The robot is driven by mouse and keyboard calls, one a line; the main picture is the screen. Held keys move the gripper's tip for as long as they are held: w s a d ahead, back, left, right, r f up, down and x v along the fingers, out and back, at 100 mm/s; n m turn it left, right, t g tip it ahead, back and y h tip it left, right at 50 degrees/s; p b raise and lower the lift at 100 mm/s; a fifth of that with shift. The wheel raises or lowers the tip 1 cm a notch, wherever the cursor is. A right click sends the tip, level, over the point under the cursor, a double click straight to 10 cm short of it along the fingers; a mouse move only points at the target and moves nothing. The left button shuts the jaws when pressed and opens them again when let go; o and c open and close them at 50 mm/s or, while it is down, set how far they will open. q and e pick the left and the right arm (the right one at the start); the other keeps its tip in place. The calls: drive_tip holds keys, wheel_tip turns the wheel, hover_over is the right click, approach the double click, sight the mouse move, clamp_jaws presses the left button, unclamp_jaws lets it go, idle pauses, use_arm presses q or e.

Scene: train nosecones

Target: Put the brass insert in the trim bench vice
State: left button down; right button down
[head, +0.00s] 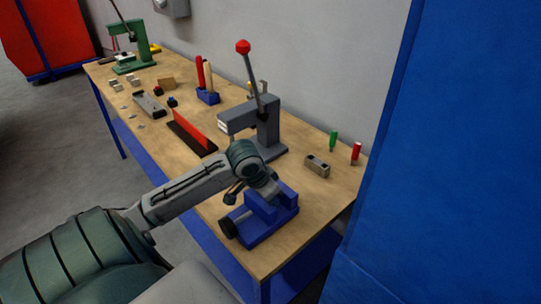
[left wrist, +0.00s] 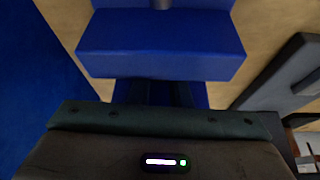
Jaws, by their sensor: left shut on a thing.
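The trim bench vice (head: 262,228) is blue with a black knob on its left side, and it stands near the front right end of the bench. In the left wrist view one blue vice block (left wrist: 160,48) is close in front of the wrist. My left gripper (head: 270,190) reaches down over the vice jaws from the left. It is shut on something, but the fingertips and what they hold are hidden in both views. I cannot make out the brass insert anywhere. My right gripper is not in view.
A grey lever press (head: 265,132) with a red-knobbed handle stands just behind my arm. A tall blue panel (head: 450,170) closes off the right. Several small parts lie at the far left.

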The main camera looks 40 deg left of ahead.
use_arm(q)
drive_tip(key=shift+f, duration=0.15)
drive_tip(key=c, duration=1.6)
unclamp_jaws()
drive_tip(key=shift+o, duration=1.3)
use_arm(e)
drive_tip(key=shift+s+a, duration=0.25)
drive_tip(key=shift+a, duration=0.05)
